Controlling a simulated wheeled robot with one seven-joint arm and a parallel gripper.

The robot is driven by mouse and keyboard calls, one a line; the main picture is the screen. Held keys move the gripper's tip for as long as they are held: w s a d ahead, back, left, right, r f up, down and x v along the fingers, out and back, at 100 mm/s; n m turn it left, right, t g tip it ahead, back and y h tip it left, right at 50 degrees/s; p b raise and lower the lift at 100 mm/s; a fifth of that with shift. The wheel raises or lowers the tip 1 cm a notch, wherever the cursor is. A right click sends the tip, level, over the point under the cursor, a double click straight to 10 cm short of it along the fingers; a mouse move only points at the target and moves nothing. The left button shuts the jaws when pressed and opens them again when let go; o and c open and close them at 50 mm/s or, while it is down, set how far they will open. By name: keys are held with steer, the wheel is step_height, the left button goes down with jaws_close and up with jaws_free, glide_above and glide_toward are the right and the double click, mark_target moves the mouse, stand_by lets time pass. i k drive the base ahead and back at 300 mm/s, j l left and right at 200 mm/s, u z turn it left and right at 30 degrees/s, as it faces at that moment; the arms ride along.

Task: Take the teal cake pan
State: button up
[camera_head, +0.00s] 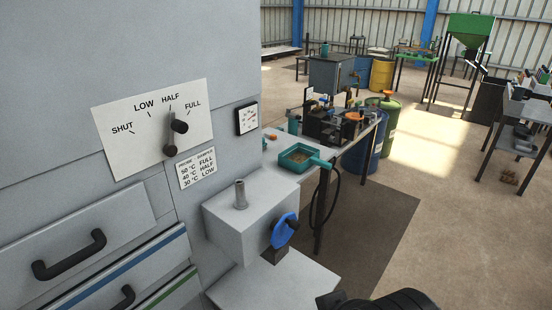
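The teal cake pan (299,156) is a shallow teal tray with a stubby handle pointing right. It sits on a light worktop just right of the big grey machine, near the worktop's front edge. Something brownish shows inside it. A dark rounded part, probably of my own arm, shows at the bottom edge, well below and in front of the pan. No gripper fingers show, and nothing touches the pan.
The grey machine (60,60) fills the left, with a dial lever (170,135) and drawer handles. A grey block with a blue handwheel (284,230) stands before the pan. A dark cable hangs below the worktop. Drums (385,115) stand behind; open floor (450,220) lies right.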

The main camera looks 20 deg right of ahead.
mark_target(298, 158)
steer(key=i+l+u, duration=0.2)
steer(key=l+u, duration=0.2)
steer(key=l, duration=0.2)
steer(key=i+l+u, duration=0.1)
steer(key=l+u, duration=0.3)
steer(key=l, duration=0.25)
steer(key=l+u, duration=0.4)
steer(key=l, duration=0.25)
steer(key=k+l+u, duration=0.1)
steer(key=l+u, duration=0.35)
steer(key=l, duration=0.2)
steer(key=k+l+u, duration=0.2)
steer(key=l+u, duration=0.2)
steer(key=l, duration=0.25)
steer(key=l+u, duration=0.3)
steer(key=l, duration=0.15)
steer(key=l+u, duration=0.35)
steer(key=l, duration=0.15)
steer(key=k+l+u, duration=0.15)
steer(key=l+u, duration=0.15)
steer(key=k+l+u, duration=0.15)
steer(key=l+u, duration=0.15)
steer(key=l, duration=0.25)
